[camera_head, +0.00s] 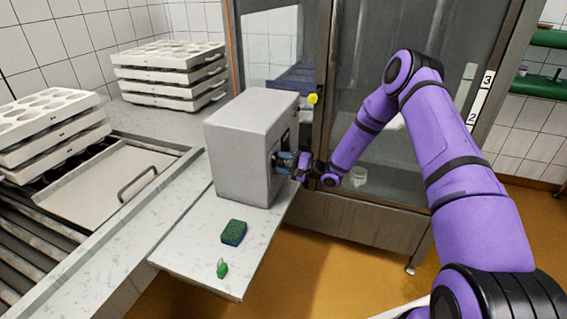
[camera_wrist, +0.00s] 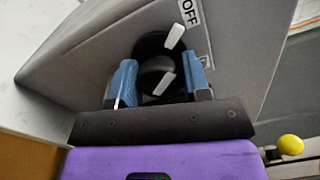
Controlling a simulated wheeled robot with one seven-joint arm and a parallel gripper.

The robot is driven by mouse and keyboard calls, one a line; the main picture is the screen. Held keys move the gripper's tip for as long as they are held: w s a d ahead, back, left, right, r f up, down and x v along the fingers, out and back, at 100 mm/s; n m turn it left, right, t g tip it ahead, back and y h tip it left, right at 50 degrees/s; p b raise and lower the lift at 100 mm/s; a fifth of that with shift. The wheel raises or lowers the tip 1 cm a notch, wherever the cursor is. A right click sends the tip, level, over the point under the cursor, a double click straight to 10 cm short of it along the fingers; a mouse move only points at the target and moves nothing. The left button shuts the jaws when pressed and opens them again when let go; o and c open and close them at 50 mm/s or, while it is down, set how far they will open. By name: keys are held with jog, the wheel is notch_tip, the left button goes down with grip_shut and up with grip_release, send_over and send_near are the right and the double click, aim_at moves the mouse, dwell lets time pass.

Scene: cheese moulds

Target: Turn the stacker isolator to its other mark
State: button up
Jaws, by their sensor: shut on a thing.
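The stacker isolator is a black rotary knob with white pointer bars (camera_wrist: 163,76), set in the side face of a grey box (camera_head: 237,150). In the wrist view an OFF label (camera_wrist: 188,12) sits above the knob, and a second label is mostly hidden behind a finger. My gripper (camera_wrist: 159,60) has its two blue fingers on either side of the knob, shut on it. The white bars slant toward the upper right, toward the OFF side. In the head view my gripper (camera_head: 285,159) is at the box's right face, and the knob is largely hidden there.
The box stands on a pale counter (camera_head: 190,250) with a green-and-blue sponge (camera_head: 233,232) and a small green item (camera_head: 222,268). Stacked white moulds (camera_head: 170,75) stand behind on the left. A glass-doored cabinet (camera_head: 345,100) is close behind my arm. A yellow knob (camera_head: 313,98) is nearby.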

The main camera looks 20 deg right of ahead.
jog(key=shift+d+n, duration=0.1)
jog(key=shift+n, duration=0.6)
jog(key=o, duration=0.9)
jog(key=v, duration=1)
jog(key=shift+s+d+f, duration=0.1)
jog(key=shift+s+d, duration=0.15)
jog(key=shift+d, duration=0.05)
